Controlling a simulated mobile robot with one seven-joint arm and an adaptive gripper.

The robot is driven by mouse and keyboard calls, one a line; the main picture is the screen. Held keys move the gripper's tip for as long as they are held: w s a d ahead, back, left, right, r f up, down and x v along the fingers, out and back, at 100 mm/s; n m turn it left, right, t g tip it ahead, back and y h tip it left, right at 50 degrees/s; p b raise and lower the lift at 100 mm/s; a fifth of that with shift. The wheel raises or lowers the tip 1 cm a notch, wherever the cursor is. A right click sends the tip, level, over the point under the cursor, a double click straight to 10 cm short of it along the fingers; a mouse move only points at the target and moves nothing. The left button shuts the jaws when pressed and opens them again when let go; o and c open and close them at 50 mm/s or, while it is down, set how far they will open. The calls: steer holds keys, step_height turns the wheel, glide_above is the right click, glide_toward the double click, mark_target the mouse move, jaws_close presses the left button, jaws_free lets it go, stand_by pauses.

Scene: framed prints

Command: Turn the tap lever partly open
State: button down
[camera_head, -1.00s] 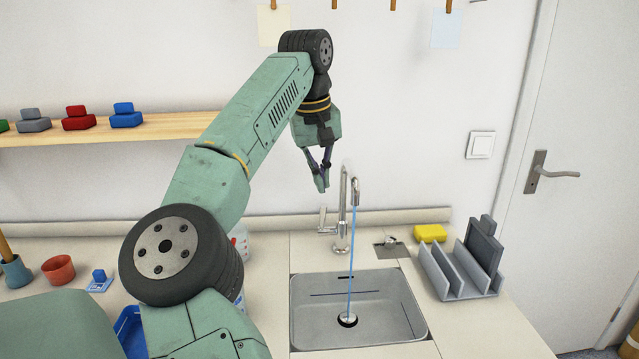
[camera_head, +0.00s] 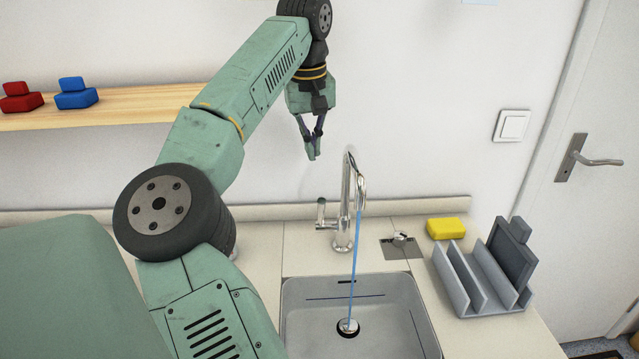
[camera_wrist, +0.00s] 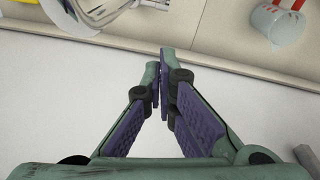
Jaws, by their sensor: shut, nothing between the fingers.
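The chrome tap (camera_head: 347,200) stands upright behind the sink, and a thin blue stream (camera_head: 355,265) runs from its spout into the basin. Its small lever (camera_head: 321,212) stands up at the left side of the tap's base. My gripper (camera_head: 312,157) hangs above the lever and left of the spout, apart from both in the head view. Its fingers are together with nothing between them. In the wrist view the closed fingertips (camera_wrist: 161,68) point towards the counter edge. The tap is hard to make out there.
The steel sink (camera_head: 300,310) lies below the tap. A yellow sponge (camera_head: 447,229) and a grey rack (camera_head: 475,285) are to the right. A shelf (camera_head: 140,112) with blocks is on the left wall. A clear container (camera_wrist: 272,24) shows in the wrist view.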

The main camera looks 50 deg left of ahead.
mark_target(321, 216)
steer(key=shift+s+d+f, duration=0.1)
steer(key=shift+d+f, duration=0.35)
steer(key=shift+f, duration=0.9)
steer(key=shift+s+d+f, duration=0.15)
steer(key=shift+d+f, duration=0.35)
steer(key=shift+f, duration=0.9)
steer(key=shift+s+d+f, duration=0.1)
steer(key=shift+d+f, duration=0.35)
steer(key=shift+f, duration=0.9)
steer(key=shift+f+b, duration=0.1)
steer(key=shift+b, duration=0.2)
